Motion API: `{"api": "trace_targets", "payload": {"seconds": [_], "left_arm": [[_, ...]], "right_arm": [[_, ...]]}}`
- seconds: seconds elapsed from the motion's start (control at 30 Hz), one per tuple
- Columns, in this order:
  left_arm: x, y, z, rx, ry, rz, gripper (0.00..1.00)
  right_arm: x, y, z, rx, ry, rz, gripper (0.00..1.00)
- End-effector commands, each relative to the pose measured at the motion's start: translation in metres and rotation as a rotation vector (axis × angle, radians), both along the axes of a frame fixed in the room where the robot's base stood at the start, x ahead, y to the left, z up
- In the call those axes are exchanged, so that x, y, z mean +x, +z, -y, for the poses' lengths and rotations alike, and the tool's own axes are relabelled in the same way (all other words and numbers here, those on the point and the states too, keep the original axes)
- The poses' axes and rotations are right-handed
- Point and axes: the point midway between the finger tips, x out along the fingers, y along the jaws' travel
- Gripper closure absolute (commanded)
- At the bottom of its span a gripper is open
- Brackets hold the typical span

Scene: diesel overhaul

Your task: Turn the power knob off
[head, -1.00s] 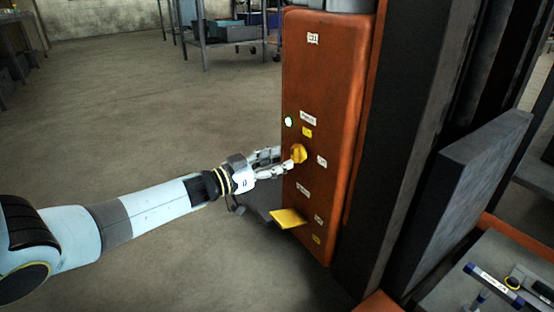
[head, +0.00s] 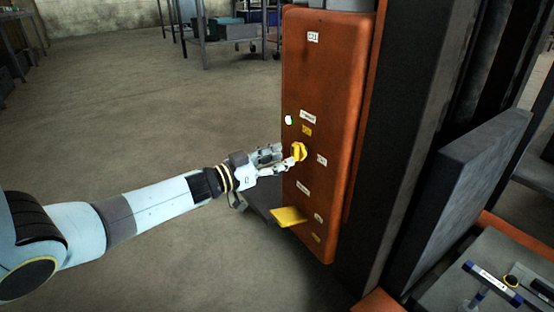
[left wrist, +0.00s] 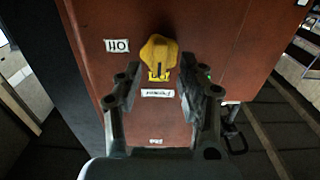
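The yellow power knob (head: 299,151) sits on the front of an orange-red control panel (head: 330,95). My left gripper (head: 287,157) reaches it from the left. In the left wrist view, the gripper (left wrist: 165,85) is open, with its two dark fingers apart. The knob (left wrist: 158,52) shows just beyond and between the fingertips; I see no clear contact. A small pale round lamp (head: 289,120) sits above the knob near the panel's left edge. My right gripper is not in view.
A yellow lever or plate (head: 288,217) sticks out low on the panel. A dark column (head: 405,130) and a grey block (head: 472,200) stand to the right. Tools lie on a bench (head: 455,265) at lower right. The floor left of the panel is clear.

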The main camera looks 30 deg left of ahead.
Motion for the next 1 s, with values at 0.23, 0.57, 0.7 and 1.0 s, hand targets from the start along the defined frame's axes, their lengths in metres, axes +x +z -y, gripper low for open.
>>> {"api": "trace_targets", "payload": {"seconds": [0.23,0.57,0.7,1.0], "left_arm": [[0.01,0.0,0.004,0.0,0.0,0.001,0.61],[0.022,0.0,0.009,0.001,0.0,0.001,0.61],[0.026,0.0,0.011,0.0,0.0,0.0,0.61],[0.026,0.0,0.011,0.0,0.0,0.0,0.67]], "right_arm": [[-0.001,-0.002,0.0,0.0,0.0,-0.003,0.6],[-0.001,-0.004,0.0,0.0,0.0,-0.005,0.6],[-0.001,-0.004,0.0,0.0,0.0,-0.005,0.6],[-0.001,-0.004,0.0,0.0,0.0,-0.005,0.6]]}}
